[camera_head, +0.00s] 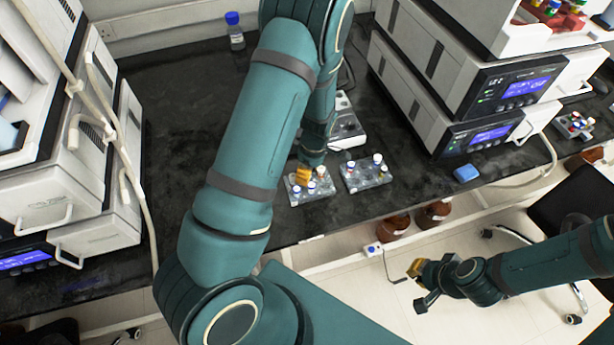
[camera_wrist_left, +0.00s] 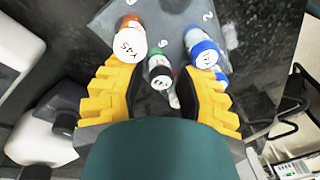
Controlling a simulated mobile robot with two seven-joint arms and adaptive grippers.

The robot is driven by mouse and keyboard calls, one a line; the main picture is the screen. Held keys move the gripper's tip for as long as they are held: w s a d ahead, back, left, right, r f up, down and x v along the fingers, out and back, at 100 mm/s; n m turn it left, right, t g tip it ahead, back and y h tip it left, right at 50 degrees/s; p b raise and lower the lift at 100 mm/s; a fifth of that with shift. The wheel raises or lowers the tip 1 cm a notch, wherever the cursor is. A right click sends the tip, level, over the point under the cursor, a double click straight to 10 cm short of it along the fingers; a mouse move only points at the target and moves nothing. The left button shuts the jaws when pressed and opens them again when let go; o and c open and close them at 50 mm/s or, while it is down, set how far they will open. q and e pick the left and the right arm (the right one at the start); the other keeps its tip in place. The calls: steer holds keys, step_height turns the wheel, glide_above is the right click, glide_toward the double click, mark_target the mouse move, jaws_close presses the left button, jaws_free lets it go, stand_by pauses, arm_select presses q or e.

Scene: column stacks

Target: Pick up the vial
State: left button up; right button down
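My left gripper (camera_head: 303,174) is low over the left vial rack (camera_head: 310,192) on the dark bench. In the left wrist view its yellow ridged fingers (camera_wrist_left: 155,88) are open. A green and black vial with a white top (camera_wrist_left: 159,70) stands between or just beyond the fingertips; I cannot tell whether they touch it. A white-topped vial with a red-brown body (camera_wrist_left: 130,42) is beside the left finger. A blue vial with a white top (camera_wrist_left: 205,52) is beside the right finger. My right gripper (camera_head: 418,285) is open and empty, away from the bench over the floor.
A second vial rack (camera_head: 366,174) stands close to the right. A grey-white device (camera_head: 347,128) is behind the racks. Stacked instruments (camera_head: 455,90) stand on the right and white machines (camera_head: 60,170) on the left. A blue-capped bottle (camera_head: 235,32) is at the back.

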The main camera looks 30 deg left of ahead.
arm_select(q)
jaws_close()
steer(key=shift+r, duration=0.1)
step_height(320, 180, up, 10)
steer(key=shift+f+p, duration=0.1)
steer(key=shift+p, duration=0.9)
